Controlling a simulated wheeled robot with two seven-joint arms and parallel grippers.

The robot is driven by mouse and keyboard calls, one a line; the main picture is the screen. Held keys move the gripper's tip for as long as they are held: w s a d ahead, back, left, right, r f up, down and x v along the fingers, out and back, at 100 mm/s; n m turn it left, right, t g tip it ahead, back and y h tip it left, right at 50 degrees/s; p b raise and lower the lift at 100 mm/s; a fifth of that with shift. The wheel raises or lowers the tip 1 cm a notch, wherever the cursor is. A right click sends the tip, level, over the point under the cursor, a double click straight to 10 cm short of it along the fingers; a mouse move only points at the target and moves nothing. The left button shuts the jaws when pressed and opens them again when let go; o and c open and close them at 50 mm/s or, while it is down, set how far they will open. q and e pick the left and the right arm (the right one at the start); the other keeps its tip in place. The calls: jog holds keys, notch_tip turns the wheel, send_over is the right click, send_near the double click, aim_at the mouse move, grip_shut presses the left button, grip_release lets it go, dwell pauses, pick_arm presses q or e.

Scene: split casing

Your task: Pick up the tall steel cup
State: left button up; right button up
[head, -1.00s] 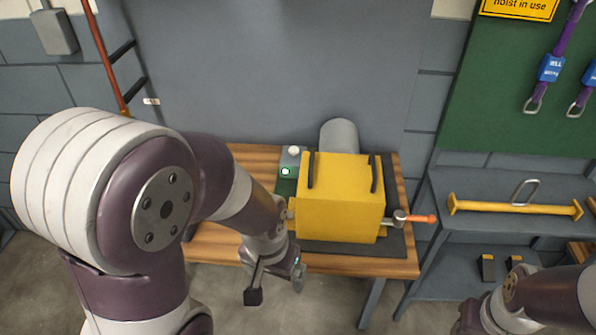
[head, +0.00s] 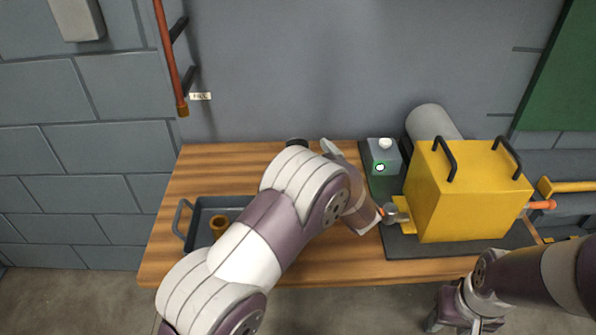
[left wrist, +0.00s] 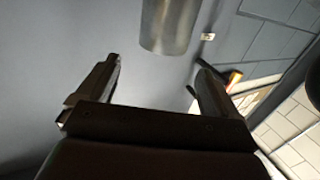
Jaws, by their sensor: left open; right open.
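A steel cylinder, which looks like the tall steel cup (left wrist: 168,24), shows at the top of the left wrist view, cut off by the frame edge. My left gripper (left wrist: 157,64) is open with its two fingers spread. The cup shows beyond the gap between the fingertips, apart from both fingers, and nothing is held. In the head view my left arm reaches over the table and hides much of the hand; I cannot clearly make out the cup there. My right gripper (head: 463,312) is low at the front right, away from the cup, and looks empty.
A yellow casing (head: 462,195) with black handles stands on a dark mat at the right. A small box with a green light (head: 384,155) is beside it. A grey tray (head: 194,225) holding a brown ring-like part (head: 218,225) lies at the left. The table's back left (head: 230,165) is clear.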

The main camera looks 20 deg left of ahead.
pick_arm(q)
jog(key=w+a+f, duration=0.3)
jog(key=w+a, duration=0.2)
jog(key=shift+w+a+f, duration=0.2)
jog(key=shift+w+f, duration=0.05)
jog(key=shift+w, duration=0.15)
jog(key=shift+r, duration=0.1)
jog(key=c, duration=1.4)
